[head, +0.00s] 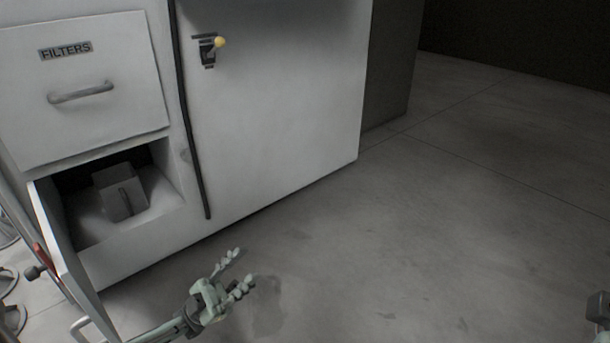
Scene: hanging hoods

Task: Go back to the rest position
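My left gripper (236,268) is at the bottom centre-left, above the floor in front of the white cabinet (275,110). Its fingers are spread apart with nothing between them. It is apart from the cabinet and from the open lower compartment. A small part of my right gripper (600,310) shows at the right edge, cut off by the frame, so its fingers cannot be read.
A drawer labelled FILTERS (85,88) is shut. A yellow-knobbed latch (219,42) is on the cabinet front. The grey floor (440,220) to the right is clear.

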